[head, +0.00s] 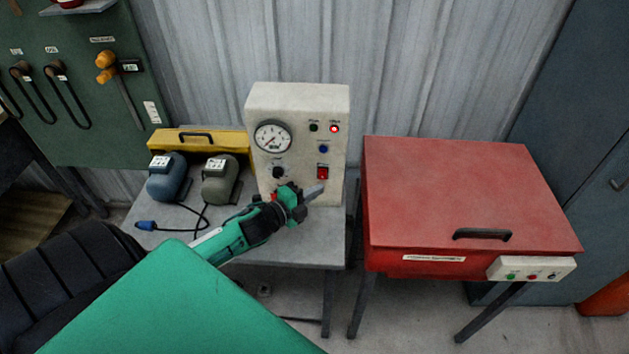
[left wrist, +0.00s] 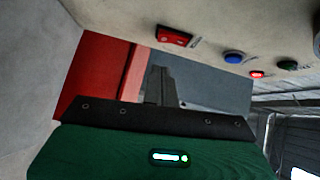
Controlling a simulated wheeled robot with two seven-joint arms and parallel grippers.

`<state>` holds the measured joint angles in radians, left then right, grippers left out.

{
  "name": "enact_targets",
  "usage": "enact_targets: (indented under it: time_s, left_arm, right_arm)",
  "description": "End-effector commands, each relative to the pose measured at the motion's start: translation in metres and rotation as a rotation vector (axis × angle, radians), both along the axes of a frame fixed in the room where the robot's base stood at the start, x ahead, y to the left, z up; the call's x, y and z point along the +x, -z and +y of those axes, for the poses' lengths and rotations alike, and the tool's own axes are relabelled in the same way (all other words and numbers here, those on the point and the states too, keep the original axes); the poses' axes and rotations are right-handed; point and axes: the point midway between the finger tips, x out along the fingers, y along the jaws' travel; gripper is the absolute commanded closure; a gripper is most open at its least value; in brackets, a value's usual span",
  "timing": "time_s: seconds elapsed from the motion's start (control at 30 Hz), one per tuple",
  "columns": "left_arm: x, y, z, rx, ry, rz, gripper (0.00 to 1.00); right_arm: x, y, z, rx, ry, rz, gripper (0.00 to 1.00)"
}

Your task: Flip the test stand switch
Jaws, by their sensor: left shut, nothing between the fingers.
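The test stand (head: 262,105) is a cream box with a round gauge, a black knob, small lamps and a red rocker switch (head: 323,172) at its lower right. One lamp at the top right glows red. My left gripper (head: 314,193) is shut and empty, its tip in front of the panel just below the switch. The left wrist view shows the switch (left wrist: 176,36) above the closed fingers (left wrist: 161,86), with a visible gap. Which way the switch is tilted is too small to tell. My right gripper is not in view.
The stand is on a grey table (head: 335,245) with two motors, blue (head: 166,185) and grey-green (head: 219,185), a cable with a blue plug (head: 146,225) and a yellow case (head: 180,138). A red lidded cabinet (head: 450,180) with a handle stands close to the right.

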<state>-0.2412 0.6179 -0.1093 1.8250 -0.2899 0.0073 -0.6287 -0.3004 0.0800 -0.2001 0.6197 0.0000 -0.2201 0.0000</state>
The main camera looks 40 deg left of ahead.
Motion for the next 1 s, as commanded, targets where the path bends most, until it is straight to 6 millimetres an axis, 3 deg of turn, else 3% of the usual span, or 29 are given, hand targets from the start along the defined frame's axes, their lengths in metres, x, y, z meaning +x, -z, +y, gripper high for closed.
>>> enact_targets:
  time_s: [0.1,0.3,0.7,0.9,1.0]
  left_arm:
    - [0.014,-0.001,0.01,0.003,-0.003,0.0,1.0]
    - [0.025,0.002,0.017,0.002,-0.001,0.001,1.0]
    - [0.026,0.004,0.018,0.002,-0.001,0.0,1.0]
    - [0.03,0.011,0.02,0.022,0.0,-0.04,1.0]
    - [0.03,0.005,0.02,0.024,0.0,-0.039,1.0]
  right_arm:
    - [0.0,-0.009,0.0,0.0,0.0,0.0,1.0]
    - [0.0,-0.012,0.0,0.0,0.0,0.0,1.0]
    - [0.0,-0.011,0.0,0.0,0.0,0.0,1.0]
    - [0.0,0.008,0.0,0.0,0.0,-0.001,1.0]
    - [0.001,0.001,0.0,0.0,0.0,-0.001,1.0]
